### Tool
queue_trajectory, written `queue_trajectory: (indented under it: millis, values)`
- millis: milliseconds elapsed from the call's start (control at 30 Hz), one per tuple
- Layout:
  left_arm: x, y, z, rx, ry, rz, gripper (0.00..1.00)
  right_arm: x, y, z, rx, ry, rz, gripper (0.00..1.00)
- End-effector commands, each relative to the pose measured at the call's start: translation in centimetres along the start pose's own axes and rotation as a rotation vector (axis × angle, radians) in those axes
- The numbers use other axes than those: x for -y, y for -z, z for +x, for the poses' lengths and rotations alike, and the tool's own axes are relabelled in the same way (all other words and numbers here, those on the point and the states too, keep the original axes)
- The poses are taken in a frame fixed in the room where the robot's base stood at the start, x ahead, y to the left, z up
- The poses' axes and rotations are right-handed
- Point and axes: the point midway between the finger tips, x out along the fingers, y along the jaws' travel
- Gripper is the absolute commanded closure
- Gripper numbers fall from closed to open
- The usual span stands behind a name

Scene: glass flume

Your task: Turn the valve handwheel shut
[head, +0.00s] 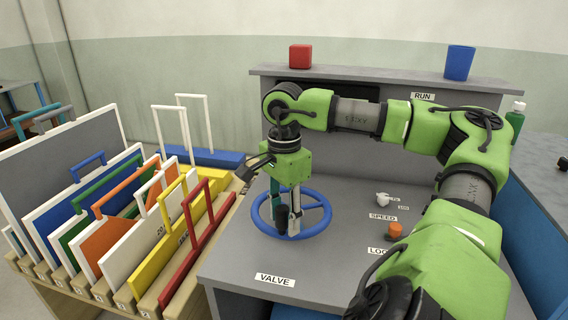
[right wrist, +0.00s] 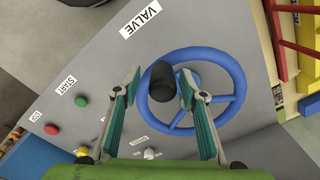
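The blue valve handwheel (head: 322,226) lies flat on the grey console behind the VALVE label (head: 275,280). A black knob (head: 282,217) stands up from its rim. My right gripper (head: 284,208) points down over the wheel from above. In the right wrist view its two fingers are open (right wrist: 160,82), with the black knob (right wrist: 162,88) showing between the tips and a gap on both sides. The blue wheel (right wrist: 238,82) spreads to the right there. I cannot tell how far down the fingers reach along the knob. My left gripper is not in view.
On the console are a white knob (head: 383,198), an orange knob (head: 395,230) and labels. A raised shelf holds a red block (head: 300,56) and a blue cup (head: 459,62). A rack of coloured framed panels (head: 150,220) stands close on the left.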

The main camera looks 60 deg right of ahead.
Motion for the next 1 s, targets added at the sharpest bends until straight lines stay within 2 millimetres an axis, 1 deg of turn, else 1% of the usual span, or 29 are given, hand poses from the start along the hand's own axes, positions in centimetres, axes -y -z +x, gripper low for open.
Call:
queue_trajectory:
  millis: [167, 267, 367, 500, 1000]
  values:
    - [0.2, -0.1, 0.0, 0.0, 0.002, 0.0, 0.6, 0.1, -0.1, -0.1, 0.002, 0.003, -0.001, 0.62]
    - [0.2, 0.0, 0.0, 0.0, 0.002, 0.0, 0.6, 0.1, -0.1, -0.6, 0.002, 0.003, -0.001, 0.62]
    - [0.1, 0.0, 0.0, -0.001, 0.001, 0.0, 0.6, 0.1, -0.1, -1.6, 0.002, 0.004, 0.0, 0.62]
    - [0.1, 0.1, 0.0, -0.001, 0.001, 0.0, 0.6, 0.1, -0.1, -3.5, 0.003, 0.004, -0.001, 0.62]
    - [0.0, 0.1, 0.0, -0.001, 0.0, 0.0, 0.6, 0.0, 0.1, -8.8, 0.0, 0.0, 0.002, 0.62]
